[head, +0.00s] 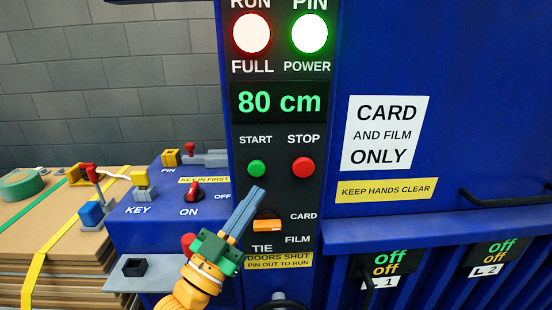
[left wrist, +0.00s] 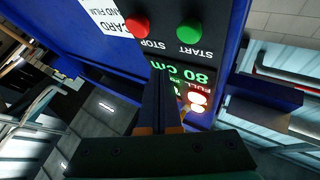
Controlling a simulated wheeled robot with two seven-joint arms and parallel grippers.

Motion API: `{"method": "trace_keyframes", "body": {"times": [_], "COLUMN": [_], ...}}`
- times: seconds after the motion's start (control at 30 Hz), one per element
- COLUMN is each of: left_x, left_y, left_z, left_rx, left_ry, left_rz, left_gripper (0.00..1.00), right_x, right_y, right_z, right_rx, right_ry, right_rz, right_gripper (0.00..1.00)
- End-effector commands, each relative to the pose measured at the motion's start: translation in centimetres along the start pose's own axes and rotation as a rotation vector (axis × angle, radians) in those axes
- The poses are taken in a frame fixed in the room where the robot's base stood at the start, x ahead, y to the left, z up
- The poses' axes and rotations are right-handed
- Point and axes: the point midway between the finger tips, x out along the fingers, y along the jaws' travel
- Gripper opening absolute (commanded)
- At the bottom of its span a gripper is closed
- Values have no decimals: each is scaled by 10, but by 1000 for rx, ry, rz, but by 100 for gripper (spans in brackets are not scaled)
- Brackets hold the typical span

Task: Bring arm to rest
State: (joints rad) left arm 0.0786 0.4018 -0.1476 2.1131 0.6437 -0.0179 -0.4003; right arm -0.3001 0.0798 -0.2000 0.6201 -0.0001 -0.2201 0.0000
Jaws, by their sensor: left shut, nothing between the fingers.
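My left gripper (head: 247,213) is shut and empty in front of the dark control panel (head: 274,195) of the blue machine. Its fingertips show just below the green START button (head: 257,168); I cannot tell whether they touch the panel. In the left wrist view the shut fingers (left wrist: 160,85) point toward the panel, with the green START button (left wrist: 189,32) and red STOP button (left wrist: 136,28) beyond them. An orange CARD/FILM selector (head: 268,226) is beside the fingers, partly hidden by them. My right gripper is not in view.
The display (head: 279,102) reads 80 cm, with red and green lamps lit above. Strapped cardboard (head: 60,240) stands at far left. A door handle (head: 505,195) sticks out at right.

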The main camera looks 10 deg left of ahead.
Motion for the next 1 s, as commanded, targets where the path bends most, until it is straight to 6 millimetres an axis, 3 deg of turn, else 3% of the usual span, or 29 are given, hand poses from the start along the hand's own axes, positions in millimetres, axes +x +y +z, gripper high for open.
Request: {"method": "trace_keyframes", "body": {"times": [0.07, 0.17, 0.2, 0.3, 0.4, 0.57, 0.73, 1.0], "left_x": [-3, -28, -48, -114, -177, -268, -354, -400], "left_y": [6, 33, 47, 73, 86, 95, 99, 120], "left_z": [9, 57, 84, 139, 169, 183, 169, 255], "left_rx": [-5, -37, -55, -101, -136, -183, -224, -228], "left_ry": [-41, -271, -413, -773, -1062, -1433, -1771, -1841], "left_rz": [14, 76, 104, 135, 124, 63, -35, -13], "left_gripper": [0, 0, 0, 0, 0, 0, 0, 0], "right_x": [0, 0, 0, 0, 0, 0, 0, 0], "right_y": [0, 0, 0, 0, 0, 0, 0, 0], "right_z": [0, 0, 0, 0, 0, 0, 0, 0], "right_rx": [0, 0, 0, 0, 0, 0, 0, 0], "right_ry": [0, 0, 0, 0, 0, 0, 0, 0], "right_rz": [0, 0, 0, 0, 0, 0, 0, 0], "right_gripper": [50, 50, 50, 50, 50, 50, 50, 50]}}
